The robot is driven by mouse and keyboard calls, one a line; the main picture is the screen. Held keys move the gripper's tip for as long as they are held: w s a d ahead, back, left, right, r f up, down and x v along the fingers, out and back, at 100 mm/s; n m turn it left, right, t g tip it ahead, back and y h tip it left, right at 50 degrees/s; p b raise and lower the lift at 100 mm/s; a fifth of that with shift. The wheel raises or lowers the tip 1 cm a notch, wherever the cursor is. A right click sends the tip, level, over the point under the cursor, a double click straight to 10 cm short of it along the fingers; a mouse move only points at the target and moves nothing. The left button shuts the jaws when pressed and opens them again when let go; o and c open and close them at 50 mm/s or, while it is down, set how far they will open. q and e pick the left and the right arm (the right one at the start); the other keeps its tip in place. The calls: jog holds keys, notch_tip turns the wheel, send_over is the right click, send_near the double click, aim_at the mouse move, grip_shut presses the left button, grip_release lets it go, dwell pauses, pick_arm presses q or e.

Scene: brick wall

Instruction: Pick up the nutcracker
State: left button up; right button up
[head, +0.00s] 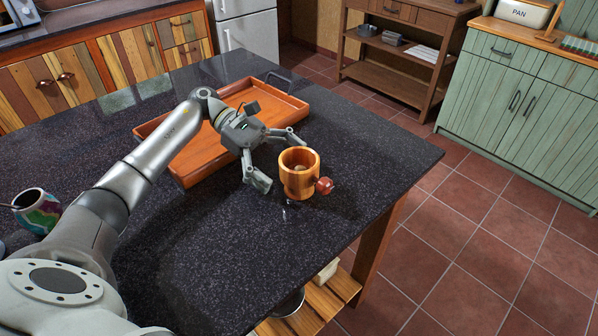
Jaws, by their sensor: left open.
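The nutcracker (298,182) looks like a wooden cup with a red knob (324,186) on its right side. It stands upright on the dark speckled countertop (260,270), near the right edge. Something small and light brown shows inside the cup; I cannot tell what it is. My left gripper (275,160) is open, just to the left of the cup and behind it. One finger is at the cup's left and the other is behind its rim. Nothing is between the fingers, and I cannot tell whether either touches the cup. My right gripper is not in view.
An orange-brown wooden tray (190,172) lies behind and under my left arm. A colourful mate cup (37,210) with a straw stands at the far left. The countertop in front of and right of the nutcracker is clear up to its edge.

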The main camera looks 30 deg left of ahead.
aim_at(287, 167)
pick_arm(q)
jog(key=x, duration=0.1)
jog(key=p+x, duration=0.1)
jog(key=x, duration=0.1)
jog(key=shift+d+r, duration=0.1)
jog(key=shift+d, duration=0.3)
jog(key=shift+a, duration=0.1)
jog(key=c, duration=1.2)
